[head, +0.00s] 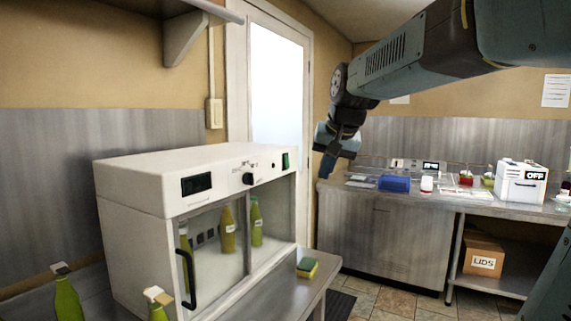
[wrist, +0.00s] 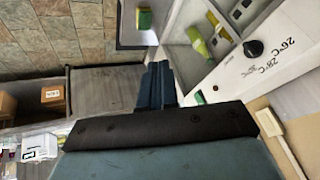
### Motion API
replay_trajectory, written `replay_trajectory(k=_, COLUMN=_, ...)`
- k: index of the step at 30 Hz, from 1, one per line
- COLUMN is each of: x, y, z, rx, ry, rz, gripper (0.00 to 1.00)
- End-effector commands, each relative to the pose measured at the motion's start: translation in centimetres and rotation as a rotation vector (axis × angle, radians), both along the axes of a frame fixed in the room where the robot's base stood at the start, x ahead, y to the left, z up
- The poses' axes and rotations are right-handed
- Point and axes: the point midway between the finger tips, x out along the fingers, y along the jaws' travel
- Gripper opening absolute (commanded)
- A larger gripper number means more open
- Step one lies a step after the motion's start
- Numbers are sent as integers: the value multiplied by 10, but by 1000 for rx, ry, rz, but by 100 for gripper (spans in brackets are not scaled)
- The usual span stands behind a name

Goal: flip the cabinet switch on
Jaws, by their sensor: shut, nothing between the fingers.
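The cabinet (head: 150,180) is a white box with a glass front, at the left of the head view. Its front panel carries a dark display, a black knob (head: 248,179) and a green switch (head: 285,161) at the right end. The switch's on or off position is too small to tell. My gripper (head: 326,168) is shut and empty, in the air to the right of the switch and apart from it. In the wrist view the shut fingers (wrist: 160,72) point past the panel; the knob (wrist: 253,48) and part of the green switch (wrist: 199,97) lie to their right.
Green bottles (head: 228,229) stand inside the cabinet, and more stand at front left. A sponge (head: 307,267) lies on the steel table before the cabinet.

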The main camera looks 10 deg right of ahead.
Motion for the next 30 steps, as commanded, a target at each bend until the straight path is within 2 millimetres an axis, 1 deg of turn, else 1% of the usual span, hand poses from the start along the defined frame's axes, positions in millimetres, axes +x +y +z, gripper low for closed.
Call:
replay_trajectory(k=1, x=16, y=-3, z=5, rx=13, ry=0, rz=-18, gripper=0)
replay_trajectory(k=9, x=93, y=-16, z=30, rx=81, ry=-12, rz=-112, gripper=0)
replay_trajectory(k=18, x=175, y=-31, z=44, rx=148, ry=-28, rz=-212, gripper=0)
replay_trajectory(k=21, x=196, y=-35, z=46, rx=165, ry=-33, rz=-237, gripper=0)
replay_trajectory(k=24, x=212, y=-38, z=47, rx=177, ry=-35, rz=-256, gripper=0)
replay_trajectory(k=27, x=221, y=-40, z=48, rx=184, ry=-38, rz=-269, gripper=0)
replay_trajectory(k=30, x=225, y=-41, z=47, rx=189, ry=-38, rz=-274, gripper=0)
